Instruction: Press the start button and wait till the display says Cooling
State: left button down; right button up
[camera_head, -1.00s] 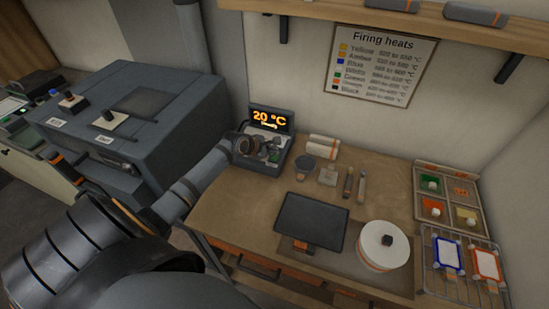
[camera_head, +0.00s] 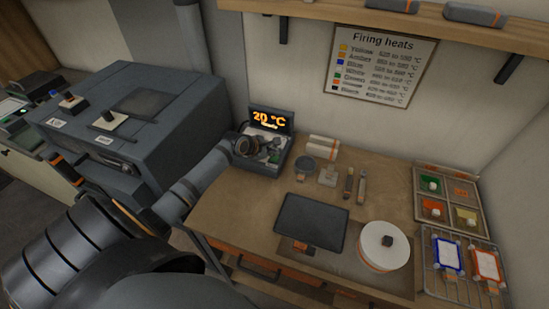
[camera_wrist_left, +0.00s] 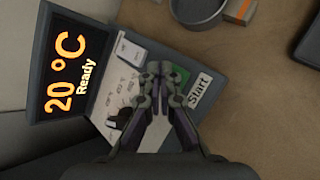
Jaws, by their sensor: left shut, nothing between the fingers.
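The controller (camera_head: 281,142) stands at the back left of the wooden table. Its display (camera_head: 270,119) is lit orange; in the left wrist view the display (camera_wrist_left: 70,72) reads "20 °C Ready". The panel has a green button (camera_wrist_left: 181,76) beside a white "Start" label (camera_wrist_left: 200,89). My left gripper (camera_head: 266,151) is over the panel, and its shut, empty fingertips (camera_wrist_left: 159,68) show just beside the green button, partly covering it. I cannot tell whether they touch it. My right gripper is not in view.
A dark grey kiln (camera_head: 140,120) stands left of the table. A dark tablet-like plate (camera_head: 311,221), a white round container (camera_head: 384,245), a colour tray (camera_head: 448,169) and a wire rack (camera_head: 430,270) occupy the table's middle and right. A "Firing heats" chart (camera_head: 382,65) hangs behind.

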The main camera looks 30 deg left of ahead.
pick_arm(q)
jog(key=shift+f+p, duration=0.2)
jog(key=shift+p, duration=0.1)
jog(key=shift+f, duration=0.2)
jog(key=shift+f, duration=0.45)
dwell(0.7)
jog(key=shift+r+p, duration=0.85)
jog(key=shift+p, duration=0.4)
jog(key=shift+r, duration=0.1)
